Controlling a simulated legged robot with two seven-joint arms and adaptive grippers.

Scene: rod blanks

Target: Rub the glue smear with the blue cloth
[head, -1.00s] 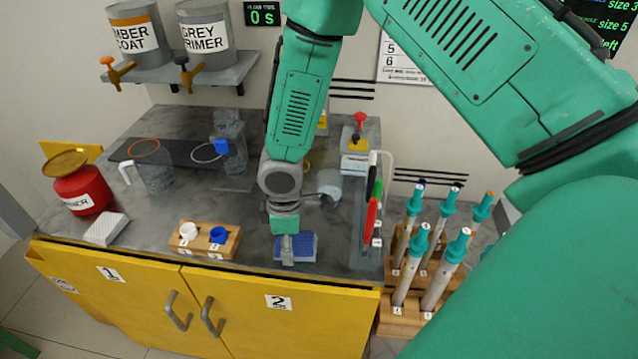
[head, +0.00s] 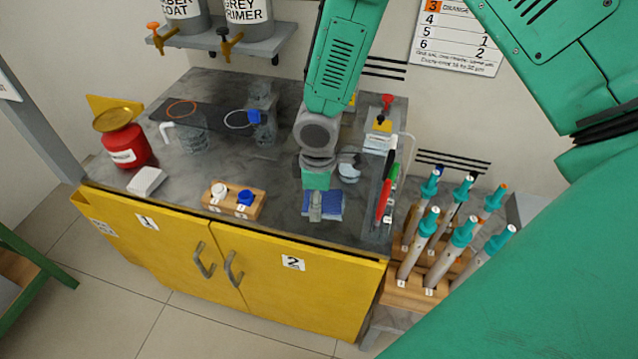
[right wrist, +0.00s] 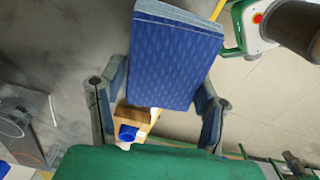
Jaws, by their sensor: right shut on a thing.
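The blue cloth (head: 328,204) is a folded blue pad with a paler grey-blue edge, at the front of the grey bench above door 2. My right gripper (head: 316,207) points down onto it and is shut on it. In the right wrist view the cloth (right wrist: 175,62) sits between the two fingers of my right gripper (right wrist: 160,98). I cannot tell whether the cloth touches the bench top. I cannot make out the glue smear. My left gripper is not in view.
A wooden block (head: 232,200) with a white and a blue cup stands left of the cloth. Red and green markers (head: 386,190) stand close on its right. A rack of rods (head: 445,235) stands beyond the bench's right edge. A red can (head: 125,148) is at far left.

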